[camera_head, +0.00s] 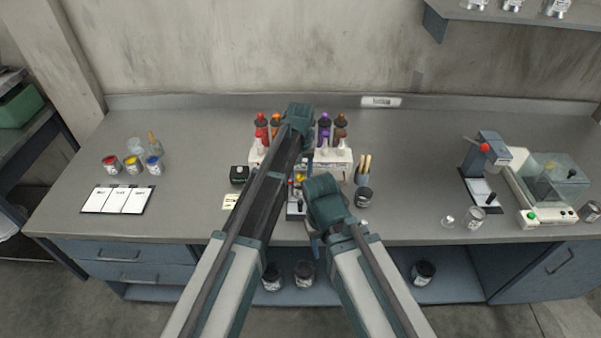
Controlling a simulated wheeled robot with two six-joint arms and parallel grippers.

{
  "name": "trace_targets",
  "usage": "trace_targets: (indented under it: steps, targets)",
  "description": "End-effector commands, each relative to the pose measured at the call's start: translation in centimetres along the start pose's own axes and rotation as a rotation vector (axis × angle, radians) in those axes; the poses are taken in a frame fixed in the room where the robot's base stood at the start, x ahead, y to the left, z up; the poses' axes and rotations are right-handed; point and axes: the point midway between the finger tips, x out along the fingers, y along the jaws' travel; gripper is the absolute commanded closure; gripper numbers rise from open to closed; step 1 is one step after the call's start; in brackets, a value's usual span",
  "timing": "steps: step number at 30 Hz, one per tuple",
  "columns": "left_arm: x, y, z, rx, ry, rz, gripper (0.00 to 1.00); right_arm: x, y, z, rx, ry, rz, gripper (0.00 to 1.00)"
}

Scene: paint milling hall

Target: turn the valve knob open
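I cannot pick out the valve knob for certain. Between my two arms a small stand with blue and yellow parts (299,181) shows only in part, and my arms cover the rest. My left arm reaches up to the bottle rack, where its teal wrist (298,117) hides much of the rack's middle. My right arm is bent lower, with its teal end (325,201) just right of the small stand. The fingertips of both grippers are too hidden or small to tell whether they are open or shut. A red knob (484,147) shows on a bench device at the right.
The grey bench (410,140) has free room left and right of the middle. A rack of coloured bottles (342,156) stands at the back. Brushes (363,168) and a dark can (363,196) stand right of my arms. Open paint cans (132,164) and cards (117,200) lie left.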

Motion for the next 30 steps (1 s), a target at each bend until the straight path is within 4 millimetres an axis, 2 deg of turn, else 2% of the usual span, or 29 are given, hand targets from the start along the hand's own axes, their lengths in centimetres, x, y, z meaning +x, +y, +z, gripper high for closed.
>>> trace_targets:
  steps: [11,17,23,30]
  targets:
    - [-0.1,0.0,0.0,0.001,0.0,0.0,0.33,-0.1,0.0,0.0,0.0,0.0,0.0,0.5]
    - [-1.0,0.0,0.0,0.001,0.0,0.0,0.33,-1.0,0.1,0.1,0.0,0.0,0.0,0.5]
    - [-3.2,0.0,0.0,0.001,0.0,0.0,0.33,-3.2,0.3,0.2,-0.001,0.0,0.0,0.5]
    - [-6.9,0.0,0.0,0.001,0.0,0.0,0.33,-6.9,0.7,0.4,0.0,0.0,0.0,0.5]
